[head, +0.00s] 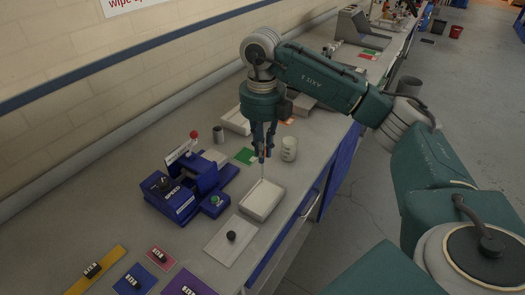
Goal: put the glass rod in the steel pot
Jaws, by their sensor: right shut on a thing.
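My right gripper (264,152) points down over the bench and is shut on the glass rod (262,172). The rod is thin and pale, hangs roughly upright below the fingertips, and its lower end shows near the back edge of a white tray. Whether the rod touches the tray or bench is too small to tell. The steel pot appears to be the small grey cylinder (218,134) standing upright, left of and behind the gripper. The inside of the pot is hard to see. My left gripper is out of view.
A white tray (264,213) lies in front of the gripper. A pale beaker (289,149) stands close to its right. A blue machine (187,188) with a red-topped lever stands to the left. Colour plates with black knobs lie at the front.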

